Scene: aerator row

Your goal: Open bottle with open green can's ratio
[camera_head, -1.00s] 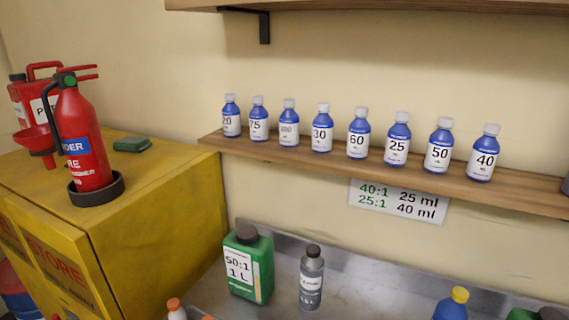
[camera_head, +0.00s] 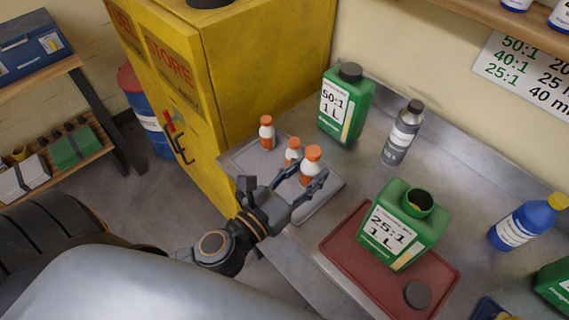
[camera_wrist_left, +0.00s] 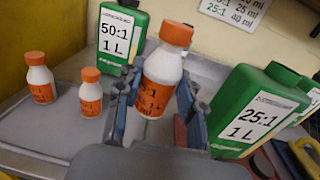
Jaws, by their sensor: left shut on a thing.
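The open green can (camera_head: 396,226) is labelled 25:1, 1 L. Its mouth is uncovered and a dark cap (camera_head: 418,294) lies beside it on a red tray (camera_head: 335,248). My left gripper (camera_head: 308,178) is shut on a white bottle with an orange cap and label (camera_wrist_left: 158,82), at the grey tray's right side. The bottle is upright, its cap on; I cannot tell if it touches the tray. Two similar orange-capped bottles (camera_head: 267,132) (camera_head: 292,150) stand left of it. Two blue bottles with white labels (camera_head: 516,4) (camera_head: 563,14) show partly on the shelf. My right gripper is out of view.
The capped green can (camera_head: 342,108), labelled 50:1, and a grey bottle (camera_head: 403,133) stand at the back. A ratio sign (camera_head: 525,75) is on the wall. A blue bottle with a yellow cap (camera_head: 525,222) stands right. A yellow cabinet (camera_head: 265,55) borders the bench.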

